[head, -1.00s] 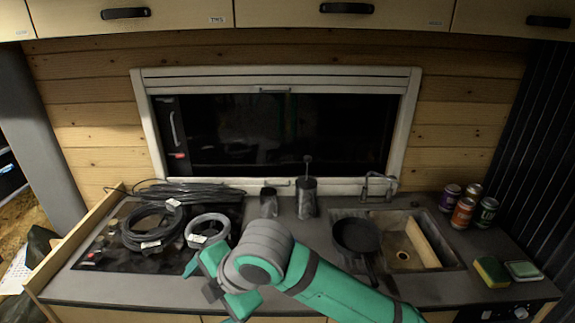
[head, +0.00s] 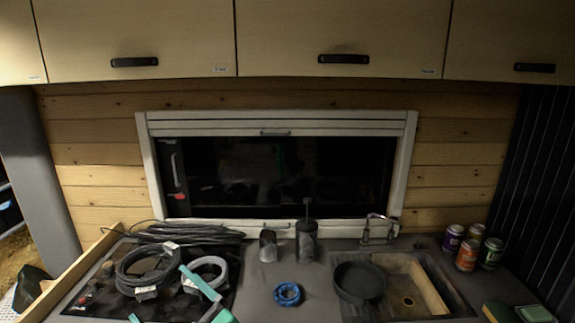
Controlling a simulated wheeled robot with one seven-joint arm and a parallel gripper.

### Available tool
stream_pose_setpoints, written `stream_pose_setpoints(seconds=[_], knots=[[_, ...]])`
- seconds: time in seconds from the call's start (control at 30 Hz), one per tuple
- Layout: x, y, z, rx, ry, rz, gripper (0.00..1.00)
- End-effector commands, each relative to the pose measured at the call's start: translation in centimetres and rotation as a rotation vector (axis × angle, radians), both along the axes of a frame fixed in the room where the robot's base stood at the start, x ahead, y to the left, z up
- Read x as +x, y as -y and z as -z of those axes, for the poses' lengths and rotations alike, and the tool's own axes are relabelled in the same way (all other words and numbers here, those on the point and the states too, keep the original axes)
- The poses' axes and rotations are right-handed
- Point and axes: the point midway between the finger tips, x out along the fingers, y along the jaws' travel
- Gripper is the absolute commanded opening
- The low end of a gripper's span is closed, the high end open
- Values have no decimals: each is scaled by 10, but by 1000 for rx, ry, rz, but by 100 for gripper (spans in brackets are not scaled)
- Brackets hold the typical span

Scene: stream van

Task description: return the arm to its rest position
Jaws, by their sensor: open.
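My gripper (head: 162,292) shows at the bottom left of the head view, its teal fingers spread apart with nothing seen between them. It is over the front of the dark hob (head: 85,300), near the coiled cables. Most of my arm is out of the picture below the lower edge. A blue ring-shaped roll (head: 287,293) lies on the counter to the right of my gripper, apart from it.
A black cable coil (head: 140,272) and a grey coil (head: 218,268) lie on the hob. Two dark containers (head: 307,240) stand near the window. A pan (head: 357,281) sits in the sink (head: 408,300). Several cans (head: 467,254) stand at right. Overhead cabinets (head: 340,35) span the top.

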Motion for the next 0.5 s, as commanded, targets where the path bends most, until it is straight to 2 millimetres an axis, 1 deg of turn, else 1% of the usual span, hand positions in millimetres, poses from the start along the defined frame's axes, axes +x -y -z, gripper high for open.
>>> stream_pose_setpoints(seconds=[0.03,0.1,0.27,0.37,0.5], knots=[[0,4,8,53,-31,30,90],[2,13,17,121,-67,76,90],[2,34,45,256,-149,184,90],[-2,49,66,326,-199,255,90],[-13,70,101,406,-268,354,90]])
